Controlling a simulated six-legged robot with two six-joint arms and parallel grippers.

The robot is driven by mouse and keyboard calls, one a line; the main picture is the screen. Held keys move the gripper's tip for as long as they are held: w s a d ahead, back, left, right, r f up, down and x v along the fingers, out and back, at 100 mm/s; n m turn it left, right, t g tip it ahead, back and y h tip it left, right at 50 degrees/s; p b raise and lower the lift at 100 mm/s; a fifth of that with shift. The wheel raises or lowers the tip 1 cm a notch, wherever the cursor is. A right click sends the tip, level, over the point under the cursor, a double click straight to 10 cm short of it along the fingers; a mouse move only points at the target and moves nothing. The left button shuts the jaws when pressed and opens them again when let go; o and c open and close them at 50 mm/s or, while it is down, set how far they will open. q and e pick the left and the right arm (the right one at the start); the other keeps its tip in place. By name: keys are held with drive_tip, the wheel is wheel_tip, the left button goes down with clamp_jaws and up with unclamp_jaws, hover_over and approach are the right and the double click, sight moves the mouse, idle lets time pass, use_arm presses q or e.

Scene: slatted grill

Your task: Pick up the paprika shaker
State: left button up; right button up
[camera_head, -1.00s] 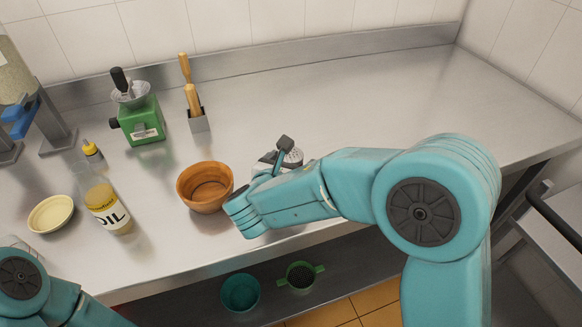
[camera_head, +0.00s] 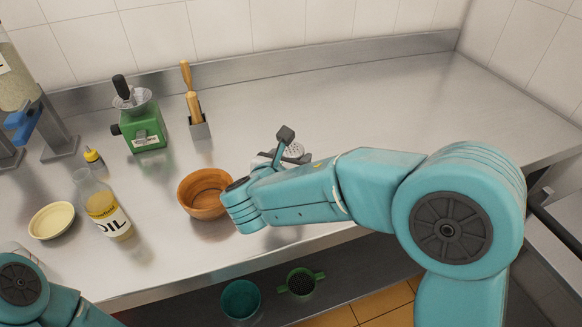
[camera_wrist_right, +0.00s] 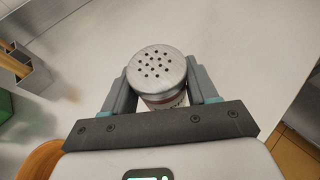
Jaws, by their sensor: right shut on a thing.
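The paprika shaker (camera_wrist_right: 158,70) shows in the right wrist view, with a round, perforated metal lid and part of a reddish label below it. Its lid (camera_head: 293,151) also shows in the head view, partly hidden behind my right arm. My right gripper (camera_wrist_right: 160,88) is shut on the shaker, one finger on each side of its body. In the head view my right gripper is mostly hidden behind its own wrist. I cannot tell whether the shaker touches the counter. My left arm enters at the lower left of the head view, but its gripper is out of view.
A wooden bowl (camera_head: 204,194) stands just left of my right wrist. An oil bottle (camera_head: 108,215), a pale yellow dish (camera_head: 51,220), a green grinder (camera_head: 143,128) and a utensil holder (camera_head: 199,129) stand further left. The counter (camera_head: 380,105) behind and right is clear.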

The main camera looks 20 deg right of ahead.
wheel_tip(320, 180, up, 16)
drive_tip(key=p, duration=0.2)
drive_tip(key=shift+r, duration=0.2)
wheel_tip(320, 180, up, 7)
drive_tip(key=p, duration=0.7)
